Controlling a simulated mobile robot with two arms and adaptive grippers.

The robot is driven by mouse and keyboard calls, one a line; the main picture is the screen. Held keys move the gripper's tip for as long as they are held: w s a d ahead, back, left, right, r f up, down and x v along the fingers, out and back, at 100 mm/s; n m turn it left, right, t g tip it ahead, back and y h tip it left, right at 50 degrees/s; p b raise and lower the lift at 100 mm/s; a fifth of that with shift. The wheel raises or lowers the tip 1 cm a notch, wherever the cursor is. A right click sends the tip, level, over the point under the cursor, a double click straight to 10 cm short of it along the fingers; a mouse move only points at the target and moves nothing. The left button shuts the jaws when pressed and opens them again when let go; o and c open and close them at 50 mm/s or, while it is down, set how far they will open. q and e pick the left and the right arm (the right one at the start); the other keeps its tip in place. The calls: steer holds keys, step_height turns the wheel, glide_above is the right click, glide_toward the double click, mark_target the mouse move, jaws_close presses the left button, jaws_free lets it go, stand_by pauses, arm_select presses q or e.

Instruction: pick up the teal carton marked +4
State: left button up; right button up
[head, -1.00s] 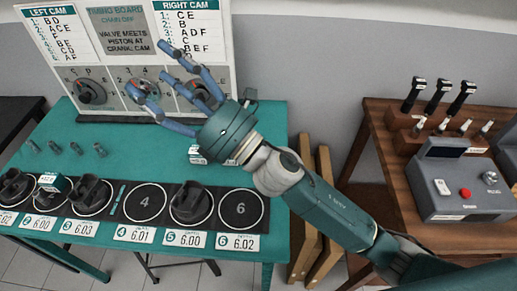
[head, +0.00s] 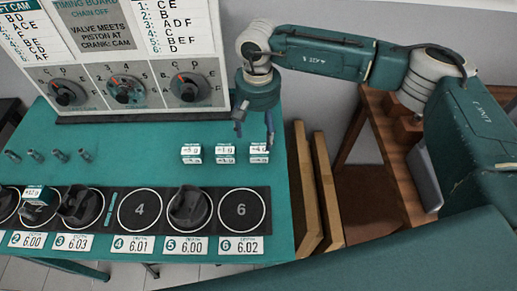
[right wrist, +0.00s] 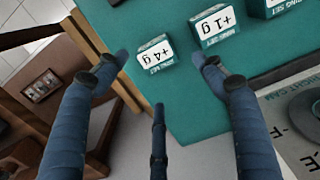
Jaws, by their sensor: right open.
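The teal carton marked +4 g (right wrist: 152,54) lies on the teal table in the right wrist view, a white label on one face. In the head view it is the rightmost of the row of small cartons (head: 259,153), near the table's right edge. My right gripper (head: 254,126) is open and empty, fingers pointing down just behind and above that carton. In the right wrist view its spread fingers (right wrist: 158,68) frame the carton; I cannot tell whether they touch it. My left gripper is not in view.
A carton marked +1 g (right wrist: 214,25) stands close beside it, with another carton (head: 191,153) farther left. The timing board (head: 130,60) stands behind. Pistons sit on numbered round pads (head: 140,209) in front. Wooden planks (head: 304,185) lean at the table's right edge.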

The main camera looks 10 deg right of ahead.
mark_target(259, 148)
step_height(259, 148, down, 2)
steer(key=shift+w, duration=0.1)
steer(key=f+p, duration=0.2)
steer(key=s+f+p, duration=0.1)
steer(key=f, duration=0.1)
steer(key=shift+f+p, duration=0.35)
steer(key=shift+w+f, duration=0.1)
steer(key=shift+f, duration=0.35)
steer(key=c, duration=1.4)
